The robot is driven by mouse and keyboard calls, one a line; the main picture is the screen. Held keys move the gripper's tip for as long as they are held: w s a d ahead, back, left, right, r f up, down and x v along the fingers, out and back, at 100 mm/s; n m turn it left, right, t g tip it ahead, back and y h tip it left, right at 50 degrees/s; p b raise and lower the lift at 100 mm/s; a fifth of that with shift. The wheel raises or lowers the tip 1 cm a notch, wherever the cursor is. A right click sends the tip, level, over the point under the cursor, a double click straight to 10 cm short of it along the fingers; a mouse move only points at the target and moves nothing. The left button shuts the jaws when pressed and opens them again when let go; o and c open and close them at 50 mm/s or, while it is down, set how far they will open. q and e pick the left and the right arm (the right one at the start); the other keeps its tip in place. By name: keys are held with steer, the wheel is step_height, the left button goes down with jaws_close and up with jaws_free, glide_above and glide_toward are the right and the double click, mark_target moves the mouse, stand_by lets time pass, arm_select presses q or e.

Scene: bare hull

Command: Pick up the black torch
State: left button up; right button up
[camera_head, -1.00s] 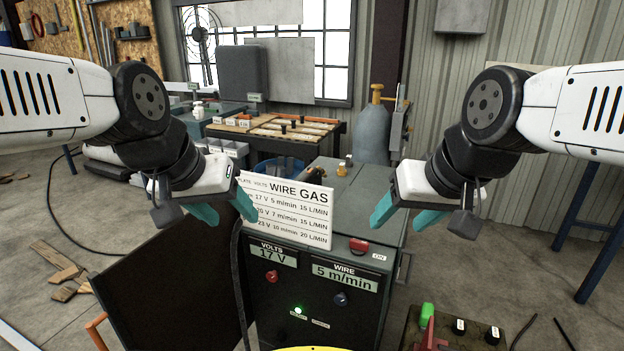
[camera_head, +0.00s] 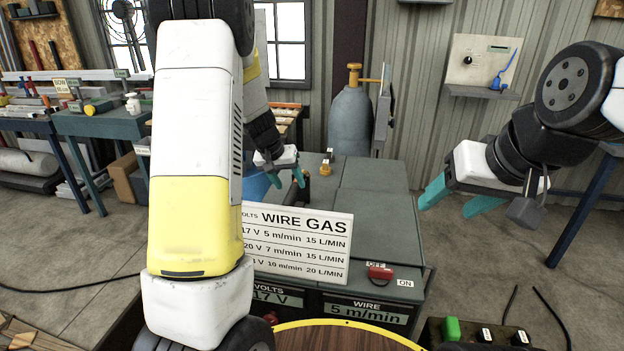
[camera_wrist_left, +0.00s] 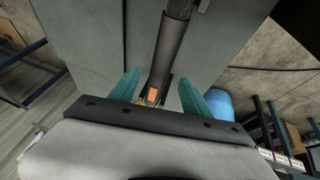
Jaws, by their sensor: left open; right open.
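The black torch (camera_wrist_left: 172,45) shows in the left wrist view as a dark cylinder with a small orange patch near its lower end. It runs down between the two teal fingers of my left gripper (camera_wrist_left: 157,88), which is open and not closed on it. In the head view my left gripper (camera_head: 287,180) is over the far left part of the green-grey welding machine (camera_head: 372,215), and the torch is mostly hidden by the gripper and my arm. My right gripper (camera_head: 447,208) is open and empty, right of the machine.
A white settings sign (camera_head: 300,245) stands at the machine's front, below my left gripper. A red switch (camera_head: 380,272) is on its front edge. A gas cylinder (camera_head: 350,122) stands behind. A blue bin (camera_wrist_left: 218,103) is close to the gripper.

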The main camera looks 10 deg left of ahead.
arm_select(q)
steer(key=x, duration=0.8)
steer(key=shift+s+f, duration=0.15)
steer(key=shift+s, duration=0.1)
jaws_close()
